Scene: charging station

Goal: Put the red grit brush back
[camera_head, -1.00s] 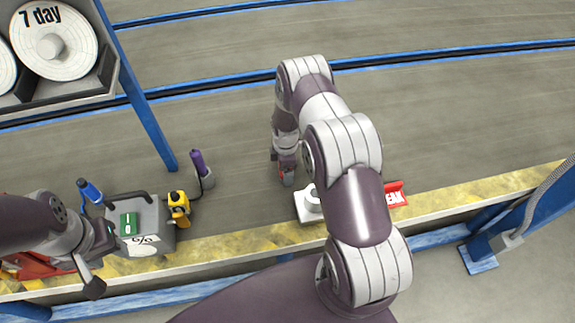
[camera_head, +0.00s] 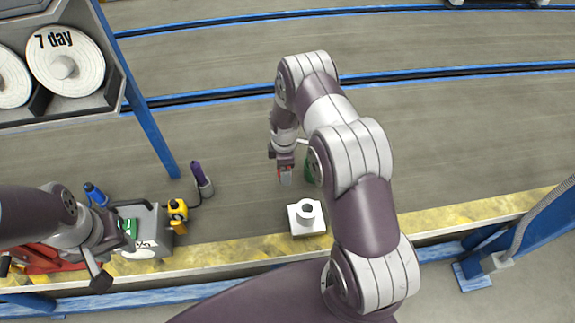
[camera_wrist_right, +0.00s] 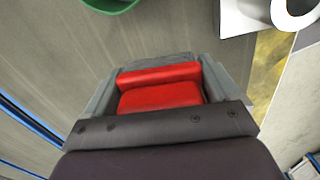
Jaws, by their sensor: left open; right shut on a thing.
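My right gripper (camera_head: 285,176) is shut on a red block-shaped thing, which I take as the red grit brush (camera_wrist_right: 160,96). In the right wrist view the red block sits between the grey fingers; its underside is hidden. In the head view only a bit of red shows at the fingers. The gripper is over the grey floor, beyond and slightly left of a white square base with a round ring (camera_head: 307,217). My left gripper (camera_head: 112,258) is open and empty, by the front edge of a grey box (camera_head: 152,216).
A green thing (camera_head: 309,172) is partly hidden behind my right arm; its rim shows in the wrist view (camera_wrist_right: 108,5). A purple bottle (camera_head: 201,178), a yellow tool (camera_head: 177,213) and a blue-topped item (camera_head: 95,194) stand left. A blue post (camera_head: 545,222) is at right.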

